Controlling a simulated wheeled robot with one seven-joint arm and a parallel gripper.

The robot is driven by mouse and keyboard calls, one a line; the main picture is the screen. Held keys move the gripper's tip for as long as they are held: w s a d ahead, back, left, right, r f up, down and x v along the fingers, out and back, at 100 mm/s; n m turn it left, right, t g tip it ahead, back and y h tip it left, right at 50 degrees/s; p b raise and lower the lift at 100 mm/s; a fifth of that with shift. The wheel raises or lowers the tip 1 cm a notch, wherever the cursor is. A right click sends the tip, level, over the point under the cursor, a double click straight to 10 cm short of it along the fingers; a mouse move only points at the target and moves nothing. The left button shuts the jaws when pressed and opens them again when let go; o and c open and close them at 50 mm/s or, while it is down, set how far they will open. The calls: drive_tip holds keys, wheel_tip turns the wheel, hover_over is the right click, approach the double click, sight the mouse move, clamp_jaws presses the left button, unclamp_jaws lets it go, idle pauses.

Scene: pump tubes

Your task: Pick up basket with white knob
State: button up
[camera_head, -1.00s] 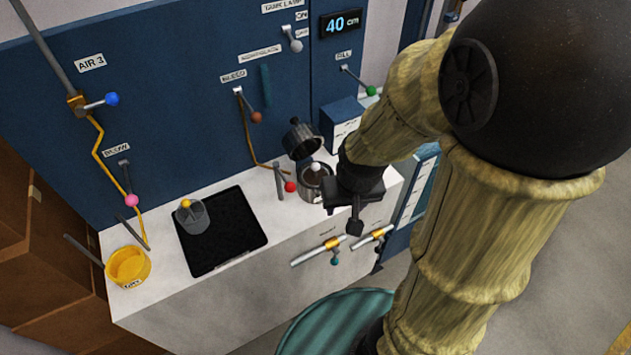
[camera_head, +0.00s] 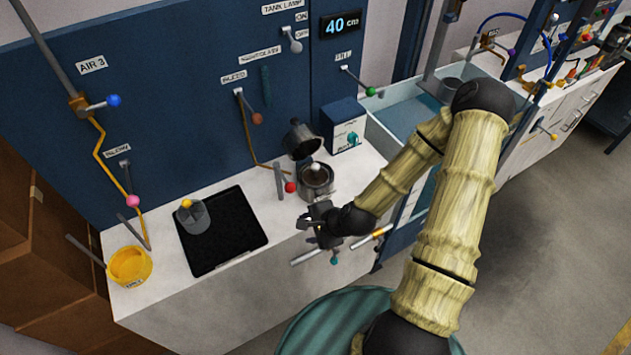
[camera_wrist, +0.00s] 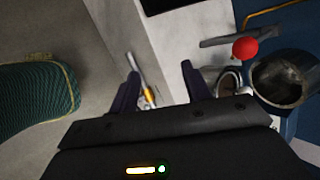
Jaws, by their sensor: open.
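A small pale knob (camera_head: 315,168) shows at the mouth of a round metal cup (camera_head: 316,184) on the white counter. The basket under the knob is mostly hidden inside the cup. My gripper (camera_head: 312,222) is in front of the cup, near the counter's front edge, apart from it. In the wrist view my gripper (camera_wrist: 160,88) has its two dark fingers spread with nothing between them.
A grey basket with a yellow knob (camera_head: 193,218) stands on a black tray (camera_head: 240,236). A yellow bowl (camera_head: 129,267) is at left. Handles jut from the counter front.

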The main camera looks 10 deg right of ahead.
drive_tip(key=w+d+r+m+t+h, duration=0.3)
drive_tip(key=w+d+m+t, duration=0.3)
drive_tip(key=m, duration=1.3)
drive_tip(key=shift+w+d+r+t+h+p, duration=0.35)
drive_tip(key=shift+w+d+r, duration=0.2)
drive_tip(key=shift+w+d, duration=0.3)
drive_tip(key=shift+f, duration=0.1)
drive_tip(key=b, duration=0.5)
approach(315, 172)
drive_tip(key=x, duration=0.4)
drive_tip(key=shift+w+a+r, duration=0.15)
drive_tip(key=shift+w+r, duration=0.1)
drive_tip(key=shift+w, duration=0.15)
drive_tip(key=shift+w+f, duration=0.2)
drive_tip(key=shift+w, duration=0.05)
